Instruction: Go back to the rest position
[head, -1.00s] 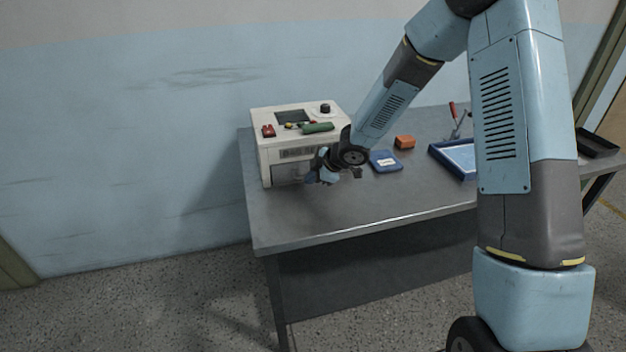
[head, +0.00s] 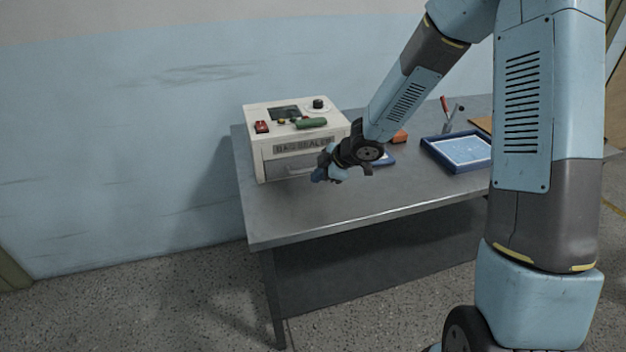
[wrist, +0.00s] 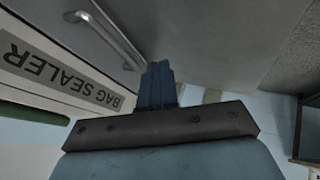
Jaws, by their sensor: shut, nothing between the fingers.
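My gripper (head: 318,174) is in front of the bag sealer, above the grey table (head: 340,215). In the wrist view my gripper (wrist: 158,85) shows its blue fingers pressed together with nothing between them. The bag sealer (head: 262,152) is a cream box with a drawer-like front, a handle and controls on top. Its front, with the label upside down, also shows in the wrist view (wrist: 60,75), to the left of the fingers. The fingers appear apart from it.
A blue tray (head: 430,158) stands on the table to the right, with red-handled pliers (head: 445,104) behind it. An orange block (head: 400,136) and a blue item (head: 389,159) are partly hidden by my arm. The table's front left is clear.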

